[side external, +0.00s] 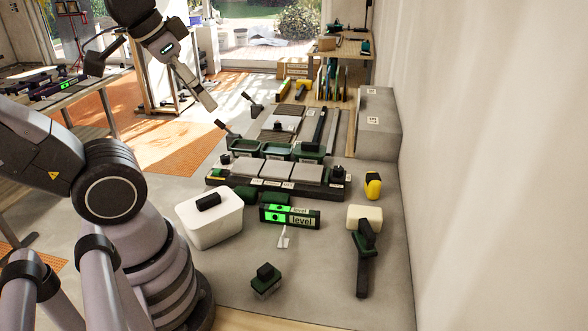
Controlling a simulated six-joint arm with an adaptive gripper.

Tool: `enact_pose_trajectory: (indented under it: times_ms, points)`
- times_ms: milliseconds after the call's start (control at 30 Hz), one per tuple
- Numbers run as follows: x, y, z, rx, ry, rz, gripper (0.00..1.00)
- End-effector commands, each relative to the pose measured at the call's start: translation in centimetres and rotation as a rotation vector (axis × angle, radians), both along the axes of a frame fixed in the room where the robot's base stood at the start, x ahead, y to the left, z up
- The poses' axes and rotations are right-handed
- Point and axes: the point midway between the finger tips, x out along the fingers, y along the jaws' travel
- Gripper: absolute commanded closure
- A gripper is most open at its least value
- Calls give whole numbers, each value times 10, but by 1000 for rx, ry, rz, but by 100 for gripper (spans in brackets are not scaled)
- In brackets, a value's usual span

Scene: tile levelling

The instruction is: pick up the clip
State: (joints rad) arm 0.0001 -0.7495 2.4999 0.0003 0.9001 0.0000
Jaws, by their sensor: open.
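A small white clip (283,238) lies on the grey worktop just in front of the green-and-black level. It looks thin and pale, and its fine shape is too small to make out. My gripper (152,82) is at the upper left, raised well above and behind the clip. Its jaws are apart and no object shows between them. The clip lies clear of my gripper.
A white box (210,218) stands left of the level (290,216). A dark tray with grey tiles (276,169) lies behind. A dark-handled tool (362,262), a green-black block (265,281) and a yellow tool (373,185) sit nearby. A wall rises at right.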

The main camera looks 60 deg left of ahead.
Motion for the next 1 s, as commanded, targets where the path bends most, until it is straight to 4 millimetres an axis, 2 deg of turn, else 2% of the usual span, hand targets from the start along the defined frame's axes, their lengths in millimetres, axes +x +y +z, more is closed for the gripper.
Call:
enact_pose_trajectory:
  times_ms: [167,467,767,1000]
  points:
    - [8,2,-11,48,106,-37,58]
    - [50,12,-69,387,607,-259,58]
    - [95,9,-141,879,1022,-546,58]
    - [126,-8,-214,1344,1230,-807,58]
